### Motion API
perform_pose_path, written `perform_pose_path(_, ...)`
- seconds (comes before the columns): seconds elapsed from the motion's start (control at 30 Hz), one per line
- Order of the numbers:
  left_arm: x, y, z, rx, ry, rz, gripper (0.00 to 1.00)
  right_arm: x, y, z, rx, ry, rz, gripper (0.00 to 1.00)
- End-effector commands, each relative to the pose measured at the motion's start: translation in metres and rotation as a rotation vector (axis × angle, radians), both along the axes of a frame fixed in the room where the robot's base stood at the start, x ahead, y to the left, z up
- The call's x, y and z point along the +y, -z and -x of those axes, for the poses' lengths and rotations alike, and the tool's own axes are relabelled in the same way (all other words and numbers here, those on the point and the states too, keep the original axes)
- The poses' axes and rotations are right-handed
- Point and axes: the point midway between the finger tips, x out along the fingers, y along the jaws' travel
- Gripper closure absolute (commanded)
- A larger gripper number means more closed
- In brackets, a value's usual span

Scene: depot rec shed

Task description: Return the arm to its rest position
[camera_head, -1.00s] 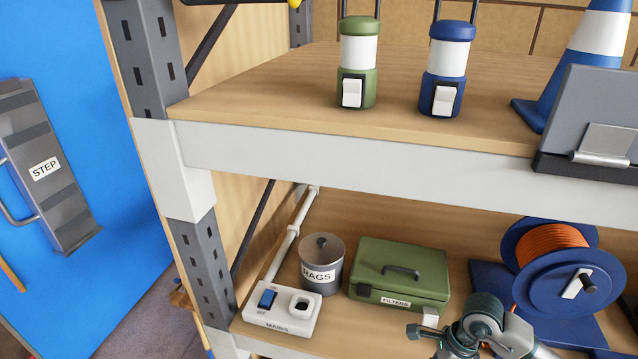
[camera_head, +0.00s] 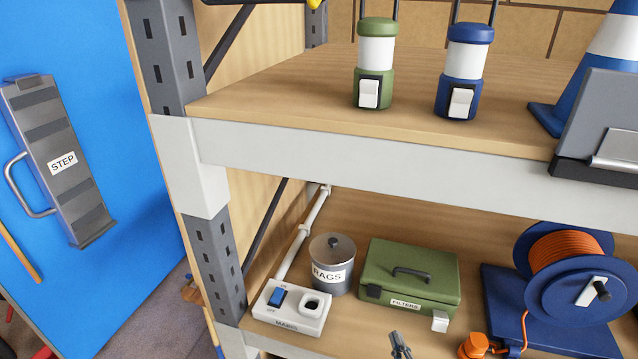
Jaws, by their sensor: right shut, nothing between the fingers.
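My right gripper (camera_head: 400,345) shows only as small dark fingertips at the bottom edge, in front of the lower shelf. The fingertips are together with nothing between them. The rest of that gripper and its arm are below the picture. My left gripper is not in view.
The lower shelf holds a white mains switch box (camera_head: 290,307), a grey rags tin (camera_head: 330,277), a green filters box (camera_head: 408,284) and a blue cable reel (camera_head: 570,290) with an orange connector (camera_head: 474,345). Green (camera_head: 374,65) and blue (camera_head: 464,72) lanterns stand on the upper shelf (camera_head: 285,85).

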Motion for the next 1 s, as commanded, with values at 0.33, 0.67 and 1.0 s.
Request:
perform_pose_path(0.33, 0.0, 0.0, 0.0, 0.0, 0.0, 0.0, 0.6, -0.037, 0.194, 0.128, 0.886, 0.351, -0.368, 1.0)
perform_pose_path(0.67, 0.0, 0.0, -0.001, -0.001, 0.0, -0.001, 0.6, -0.026, 0.266, 0.23, 1.322, 0.485, -0.48, 1.0)
perform_pose_path(1.0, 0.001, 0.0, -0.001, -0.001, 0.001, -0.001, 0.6, -0.024, 0.407, 0.222, 1.37, 0.495, -0.457, 1.0)
